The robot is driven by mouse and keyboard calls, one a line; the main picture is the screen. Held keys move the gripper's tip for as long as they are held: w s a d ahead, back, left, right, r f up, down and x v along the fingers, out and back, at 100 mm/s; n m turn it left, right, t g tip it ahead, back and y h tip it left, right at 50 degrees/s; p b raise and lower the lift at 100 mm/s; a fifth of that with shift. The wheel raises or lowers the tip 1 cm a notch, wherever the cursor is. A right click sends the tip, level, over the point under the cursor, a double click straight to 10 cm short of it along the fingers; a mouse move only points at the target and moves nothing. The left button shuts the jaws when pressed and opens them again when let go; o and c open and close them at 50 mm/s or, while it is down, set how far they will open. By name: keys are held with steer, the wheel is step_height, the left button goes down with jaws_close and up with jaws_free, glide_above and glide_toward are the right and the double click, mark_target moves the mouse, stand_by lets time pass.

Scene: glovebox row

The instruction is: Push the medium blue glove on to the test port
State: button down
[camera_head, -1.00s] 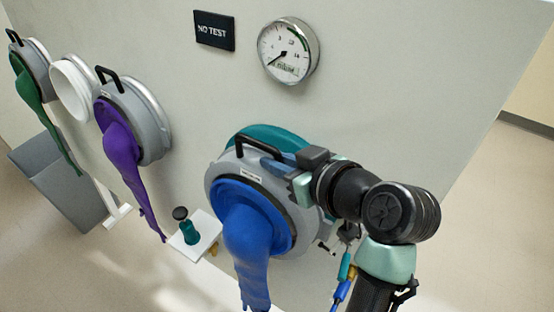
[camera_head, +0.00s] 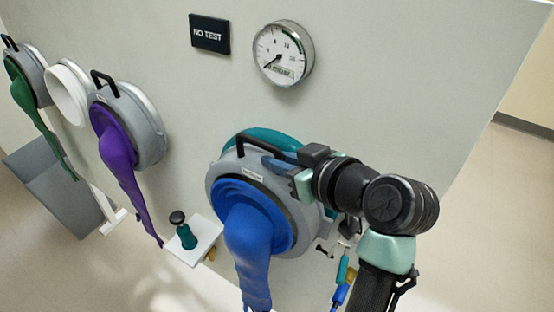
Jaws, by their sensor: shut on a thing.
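The medium blue glove (camera_head: 250,240) hangs from its grey ring (camera_head: 222,182), which has a black handle (camera_head: 262,140) and a small white label. My gripper (camera_head: 285,165) is at the top right of this ring and is shut on the black handle; the fingertips are partly hidden. The teal test port (camera_head: 290,145) shows behind the ring's upper edge. The ring covers most of the port. Whether the two touch or a gap is left cannot be told from this angle.
A purple glove (camera_head: 115,140) and a green glove (camera_head: 32,95) hang on grey rings at the left, with an empty white port (camera_head: 68,92) between. A gauge (camera_head: 283,53) and a "NO TEST" sign (camera_head: 209,34) are above. A small shelf (camera_head: 205,240) holds a teal plunger (camera_head: 186,236).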

steer(key=shift+w+d, duration=0.65)
steer(key=shift+w, duration=0.1)
stand_by(1.0)
steer(key=c, duration=0.8)
jaws_free()
steer(key=shift+o, duration=0.2)
steer(key=shift+s, duration=0.1)
steer(key=shift+f, duration=0.15)
